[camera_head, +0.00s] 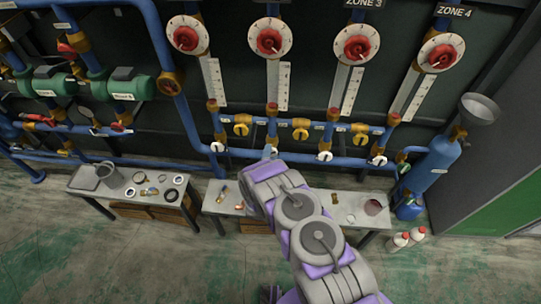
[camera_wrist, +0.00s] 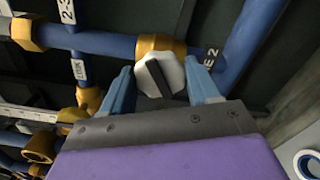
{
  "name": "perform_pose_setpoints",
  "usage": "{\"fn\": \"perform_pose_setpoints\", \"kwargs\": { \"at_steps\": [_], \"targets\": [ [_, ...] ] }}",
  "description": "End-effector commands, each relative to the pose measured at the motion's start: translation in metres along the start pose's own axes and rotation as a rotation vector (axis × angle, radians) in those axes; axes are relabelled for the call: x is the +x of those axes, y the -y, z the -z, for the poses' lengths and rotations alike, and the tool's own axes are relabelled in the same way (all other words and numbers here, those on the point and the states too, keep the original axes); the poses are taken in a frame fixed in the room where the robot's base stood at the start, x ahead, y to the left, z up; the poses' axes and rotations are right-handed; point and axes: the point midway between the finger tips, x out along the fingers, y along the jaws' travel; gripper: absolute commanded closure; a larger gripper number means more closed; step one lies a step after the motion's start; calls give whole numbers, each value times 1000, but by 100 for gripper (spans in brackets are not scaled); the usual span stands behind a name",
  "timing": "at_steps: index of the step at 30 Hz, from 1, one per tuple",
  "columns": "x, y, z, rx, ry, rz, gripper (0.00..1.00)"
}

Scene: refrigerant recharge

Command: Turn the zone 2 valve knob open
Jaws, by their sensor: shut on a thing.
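The valve knob (camera_wrist: 172,73) is white with a dark diagonal bar, on a brass fitting of a blue pipe in the wrist view. A partly hidden label ending in "E 2" (camera_wrist: 210,57) is just right of it. My gripper (camera_wrist: 159,78) has its two blue fingers on either side of the knob, shut on it. In the head view my gripper (camera_head: 268,156) reaches the lower blue pipe, below the second column from the left, and covers this knob. The bar runs from upper left to lower right.
White knobs (camera_head: 217,147) and (camera_head: 324,156) flank my gripper on the same pipe. Yellow valves (camera_head: 300,130) sit just above. Red-centred dials (camera_head: 269,40) line the top. A bench (camera_head: 345,222) with small parts stands below my arm. A blue cylinder (camera_head: 432,165) stands right.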

Motion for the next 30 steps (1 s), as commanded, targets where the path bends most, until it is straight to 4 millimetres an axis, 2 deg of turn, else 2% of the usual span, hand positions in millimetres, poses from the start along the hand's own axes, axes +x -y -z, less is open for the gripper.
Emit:
{"fn": "perform_pose_setpoints", "kwargs": {
  "at_steps": [1, 10, 23, 30],
  "targets": [
    [-4, 5, 7, -23, -18, 10, 77],
    [-5, 4, 8, -337, -20, 7, 77],
    [-4, 2, 7, -410, -19, 5, 76],
    [-4, 2, 7, -664, -18, 1, 76]
  ]
}}
